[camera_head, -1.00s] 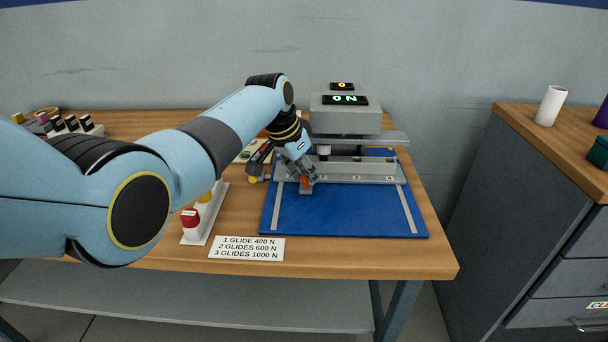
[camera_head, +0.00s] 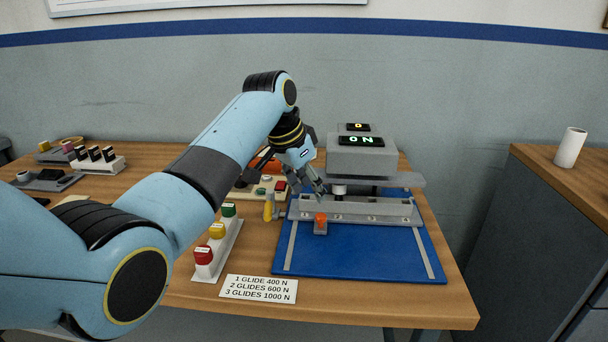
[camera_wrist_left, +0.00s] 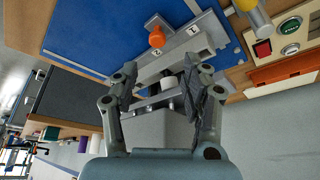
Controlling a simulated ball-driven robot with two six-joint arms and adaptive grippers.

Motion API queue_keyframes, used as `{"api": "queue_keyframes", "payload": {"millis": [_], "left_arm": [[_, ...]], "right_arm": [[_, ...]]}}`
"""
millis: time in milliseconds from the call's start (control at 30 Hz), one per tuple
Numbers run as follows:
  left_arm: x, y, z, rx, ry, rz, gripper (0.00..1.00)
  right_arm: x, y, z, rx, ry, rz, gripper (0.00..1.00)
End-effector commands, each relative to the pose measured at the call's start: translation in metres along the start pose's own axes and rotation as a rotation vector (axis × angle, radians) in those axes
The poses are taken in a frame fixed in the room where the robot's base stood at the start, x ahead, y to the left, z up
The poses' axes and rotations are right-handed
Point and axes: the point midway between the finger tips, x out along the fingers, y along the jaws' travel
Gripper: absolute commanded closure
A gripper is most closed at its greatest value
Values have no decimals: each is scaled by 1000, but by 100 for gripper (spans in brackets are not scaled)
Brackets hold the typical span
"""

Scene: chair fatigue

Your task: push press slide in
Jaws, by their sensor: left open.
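The press slide (camera_head: 385,216) is a long grey bar across the blue base, under the grey press head (camera_head: 361,155). An orange-topped handle (camera_head: 320,219) stands at its front left. In the left wrist view the orange knob (camera_wrist_left: 157,38) shows beyond the fingertips, near the slide's part marked 1 and 2 (camera_wrist_left: 196,41). My left gripper (camera_head: 318,187) is open and empty, just above and behind the handle, apart from it, close to the slide's left end. Its fingers are spread in the wrist view (camera_wrist_left: 158,80). My right gripper is out of view.
A control box (camera_head: 262,190) and yellow handle (camera_head: 268,209) sit close left of the press. A glide-force card (camera_head: 258,288) lies in front. The base's front is clear.

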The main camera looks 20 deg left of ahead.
Motion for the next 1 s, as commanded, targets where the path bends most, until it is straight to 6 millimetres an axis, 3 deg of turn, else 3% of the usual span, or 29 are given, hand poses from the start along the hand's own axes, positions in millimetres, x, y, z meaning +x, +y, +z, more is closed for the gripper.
{"api": "queue_keyframes", "payload": {"millis": [100, 267, 767, 867, 967, 1000], "left_arm": [[-21, 0, 0, 1, 2, -1, 53], [-36, 0, 0, 0, 0, 0, 53], [-38, 0, 1, -1, -1, 0, 53], [-33, 3, 15, -15, -8, -6, 53], [-20, 12, 56, -57, -29, -29, 53], [-16, 18, 79, -81, -39, -42, 53]], "right_arm": [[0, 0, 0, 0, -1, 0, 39], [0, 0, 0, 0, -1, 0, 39], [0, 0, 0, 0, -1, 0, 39], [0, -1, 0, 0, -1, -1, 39], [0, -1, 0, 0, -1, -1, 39], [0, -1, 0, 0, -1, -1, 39]]}}
